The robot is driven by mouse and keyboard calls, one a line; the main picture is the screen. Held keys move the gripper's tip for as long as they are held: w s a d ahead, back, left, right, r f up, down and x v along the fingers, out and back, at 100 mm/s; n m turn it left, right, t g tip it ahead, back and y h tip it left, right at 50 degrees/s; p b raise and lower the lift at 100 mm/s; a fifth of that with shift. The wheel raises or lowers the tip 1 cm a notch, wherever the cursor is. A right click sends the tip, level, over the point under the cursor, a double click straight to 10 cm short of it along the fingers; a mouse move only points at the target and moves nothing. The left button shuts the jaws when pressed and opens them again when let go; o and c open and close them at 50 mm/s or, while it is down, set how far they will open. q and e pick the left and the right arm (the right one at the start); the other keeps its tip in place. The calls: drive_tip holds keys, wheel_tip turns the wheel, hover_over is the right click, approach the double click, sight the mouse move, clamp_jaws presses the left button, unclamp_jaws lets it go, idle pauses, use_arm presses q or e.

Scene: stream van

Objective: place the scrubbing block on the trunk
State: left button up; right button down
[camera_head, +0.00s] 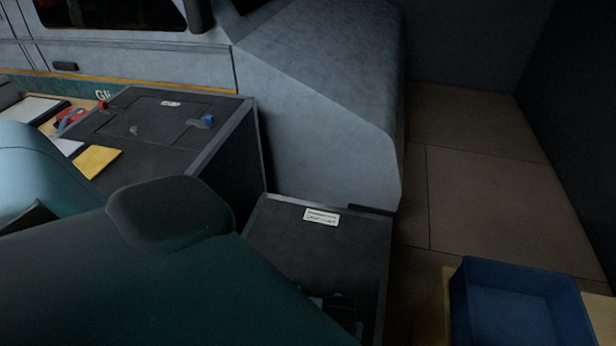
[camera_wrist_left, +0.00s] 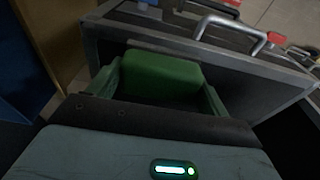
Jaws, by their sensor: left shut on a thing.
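In the left wrist view my left gripper (camera_wrist_left: 163,82) is shut on a green block (camera_wrist_left: 160,70), which looks like the scrubbing block. A dark box with metal handles (camera_wrist_left: 240,62) lies beyond the block; I cannot tell whether they touch. In the head view a large dark box (camera_head: 150,145) with red and blue pieces on top stands at left. A lower dark box (camera_head: 285,235) with a white label stands in the middle. I cannot tell which one is the trunk. My left arm hides part of the lower box and the block. My right gripper is not in view.
A blue bin (camera_head: 520,300) stands at the lower right. A yellow card (camera_head: 98,160) and other small items lie at the left. A grey padded van panel (camera_head: 320,100) rises behind the boxes. The brown floor (camera_head: 490,180) at right is clear.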

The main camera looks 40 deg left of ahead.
use_arm(q)
drive_tip(key=w+a, duration=0.1)
drive_tip(key=a, duration=0.3)
drive_tip(key=w+a, duration=0.1)
drive_tip(key=a, duration=0.2)
drive_tip(key=w+a+f, duration=0.1)
drive_tip(key=w+a, duration=0.1)
drive_tip(key=a, duration=0.2)
drive_tip(key=shift+a, duration=0.35)
drive_tip(key=f, duration=0.1)
drive_tip(key=a+f, duration=0.1)
drive_tip(key=f, duration=0.1)
drive_tip(key=shift+w+b, duration=0.2)
drive_tip(key=shift+b, duration=0.1)
drive_tip(key=shift+f, duration=0.4)
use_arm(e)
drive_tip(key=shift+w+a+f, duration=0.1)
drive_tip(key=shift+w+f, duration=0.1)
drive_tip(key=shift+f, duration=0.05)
use_arm(q)
drive_tip(key=o, duration=0.9)
drive_tip(key=shift+r, duration=0.1)
